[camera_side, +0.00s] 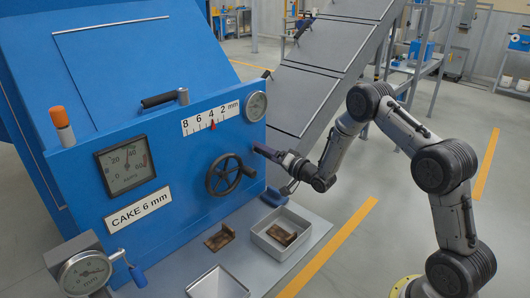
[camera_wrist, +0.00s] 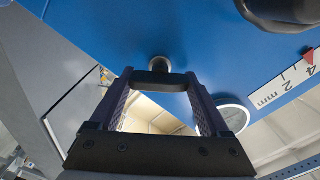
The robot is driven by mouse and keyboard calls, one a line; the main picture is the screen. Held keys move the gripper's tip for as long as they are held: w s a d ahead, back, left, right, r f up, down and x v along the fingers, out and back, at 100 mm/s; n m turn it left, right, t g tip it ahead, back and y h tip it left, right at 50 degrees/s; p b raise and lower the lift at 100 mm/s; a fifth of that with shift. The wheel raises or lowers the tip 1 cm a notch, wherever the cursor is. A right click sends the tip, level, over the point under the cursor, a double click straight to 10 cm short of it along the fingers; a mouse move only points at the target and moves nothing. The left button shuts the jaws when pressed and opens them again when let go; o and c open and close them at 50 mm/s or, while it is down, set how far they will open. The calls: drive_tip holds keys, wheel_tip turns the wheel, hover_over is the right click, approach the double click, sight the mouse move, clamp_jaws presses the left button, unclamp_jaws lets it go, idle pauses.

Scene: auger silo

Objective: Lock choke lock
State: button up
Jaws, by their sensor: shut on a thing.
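My gripper (camera_side: 264,151) is at the right end of the blue panel (camera_side: 185,150), right of the black handwheel (camera_side: 230,174). In the wrist view my gripper (camera_wrist: 160,80) is shut on a short dark lever (camera_wrist: 158,78), which lies across between the fingertips. A round metal boss (camera_wrist: 160,65) shows just beyond it against the blue face. I take this lever for the choke lock; the gripper hides it in the side view. The scale (camera_side: 210,118) has its red pointer (camera_side: 213,125) near 4.
A round dial (camera_side: 256,106) is above my gripper; it also shows in the wrist view (camera_wrist: 234,116). A square gauge (camera_side: 126,167) and a label "CAKE 6 mm" (camera_side: 139,207) are at left. A grey tray (camera_side: 270,243) with a brown piece stands below, beside another brown piece (camera_side: 219,237).

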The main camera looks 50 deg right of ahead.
drive_tip(key=m, duration=0.4)
drive_tip(key=shift+f, duration=0.1)
drive_tip(key=shift+f+m, duration=0.1)
drive_tip(key=shift+m, duration=1.5)
drive_tip(key=o, duration=1.2)
drive_tip(key=s, duration=1.4)
